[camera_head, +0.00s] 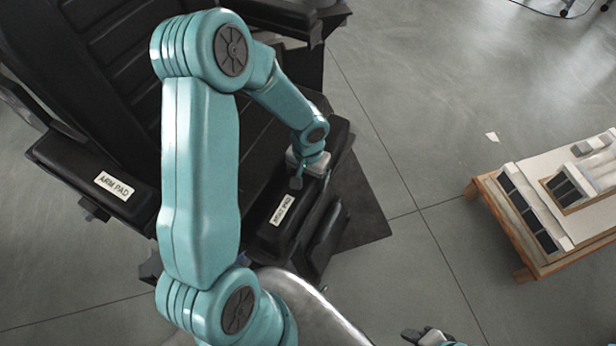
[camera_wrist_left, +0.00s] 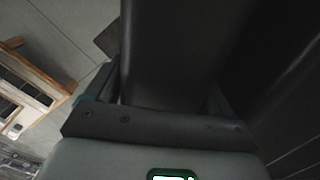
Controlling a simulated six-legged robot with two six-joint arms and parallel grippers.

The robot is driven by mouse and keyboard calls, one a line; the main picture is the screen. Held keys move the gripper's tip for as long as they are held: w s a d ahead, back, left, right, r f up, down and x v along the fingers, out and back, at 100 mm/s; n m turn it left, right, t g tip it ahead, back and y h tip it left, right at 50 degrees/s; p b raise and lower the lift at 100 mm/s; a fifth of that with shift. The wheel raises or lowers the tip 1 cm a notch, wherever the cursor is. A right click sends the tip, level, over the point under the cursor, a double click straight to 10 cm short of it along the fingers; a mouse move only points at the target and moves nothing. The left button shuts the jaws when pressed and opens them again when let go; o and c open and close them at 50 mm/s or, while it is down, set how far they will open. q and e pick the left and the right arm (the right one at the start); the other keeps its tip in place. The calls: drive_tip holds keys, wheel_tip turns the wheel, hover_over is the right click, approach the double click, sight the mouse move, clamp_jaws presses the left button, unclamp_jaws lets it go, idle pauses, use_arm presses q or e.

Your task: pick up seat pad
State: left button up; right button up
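A black padded chair fills the left and middle of the head view. Its dark seat pad (camera_head: 254,128) shows partly beside my left arm, which hides much of it. My left gripper (camera_head: 297,182) is at the top of the black armrest pad (camera_head: 268,232), which bears a small white label too blurred to read surely. In the left wrist view a smooth dark pad (camera_wrist_left: 175,50) runs between the left gripper's two spread fingers (camera_wrist_left: 160,98). I cannot tell whether they press on it. My right gripper (camera_head: 428,338) shows only in part at the bottom edge.
Another armrest pad (camera_head: 112,182), labelled ARM PAD, is at the left. The ribbed black backrest (camera_head: 120,50) rises behind. A wooden table (camera_head: 525,240) with a white top and dark-slotted trays stands at the right. Grey floor between chair and table is mostly clear.

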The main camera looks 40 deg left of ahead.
use_arm(q)
drive_tip(key=c, duration=0.7)
drive_tip(key=shift+r, duration=0.1)
drive_tip(key=shift+r, duration=0.6)
wheel_tip(320, 180, up, 19)
drive_tip(key=p, duration=0.1)
drive_tip(key=shift+p, duration=0.35)
